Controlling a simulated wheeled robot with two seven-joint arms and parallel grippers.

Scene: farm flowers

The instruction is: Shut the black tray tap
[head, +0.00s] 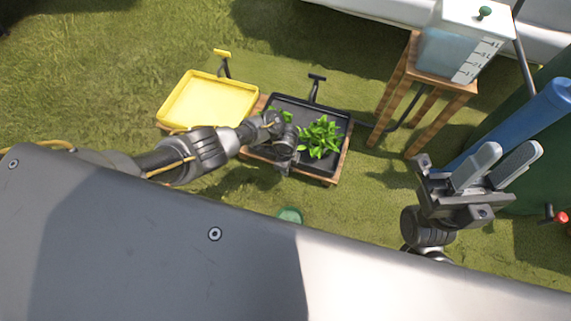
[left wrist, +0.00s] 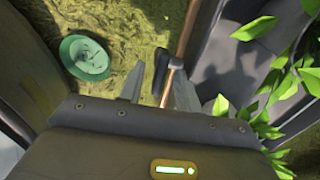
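The black tray (head: 337,167) sits on a wooden frame in the head view, with leafy green plants (head: 318,138) in it. A black tap (head: 316,80) with a T-shaped handle stands at its far edge. My right gripper (head: 512,150) is open and empty at the right.
A yellow tray (head: 208,101) with a yellow-handled tap (head: 222,56) stands left of the black tray. A water tank (head: 455,50) sits on a wooden stand (head: 440,83) at the back right. A green round object (head: 289,215) lies on the grass in front.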

